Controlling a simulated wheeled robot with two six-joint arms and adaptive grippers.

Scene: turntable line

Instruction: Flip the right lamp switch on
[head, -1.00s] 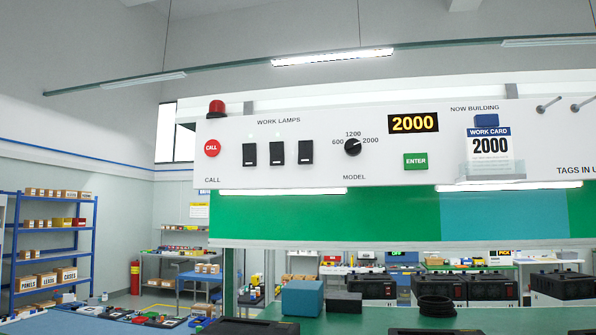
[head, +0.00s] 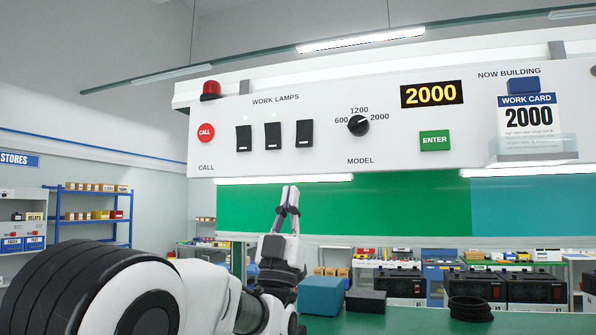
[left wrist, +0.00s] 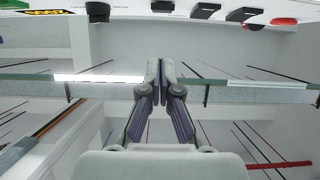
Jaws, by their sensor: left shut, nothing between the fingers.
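The right lamp switch (head: 304,133) is the rightmost of three black rockers under WORK LAMPS on the white panel (head: 225,165). The middle switch (head: 273,136) and left switch (head: 243,138) stand beside it. All three look alike, with a pale mark at the lower edge. My left gripper (head: 290,190) points up, shut and empty, below the right switch and apart from it in the picture. In the left wrist view, the shut fingers (left wrist: 160,65) point toward the panel; the right switch (left wrist: 162,6) is at the top edge. My right gripper is out of view.
The red CALL button (head: 205,132) and model knob (head: 358,125) flank the switches. The green ENTER button (head: 435,140) and a card holder (head: 533,148) are further right. A blue block (head: 321,296) and black block (head: 365,302) stand on the green bench below.

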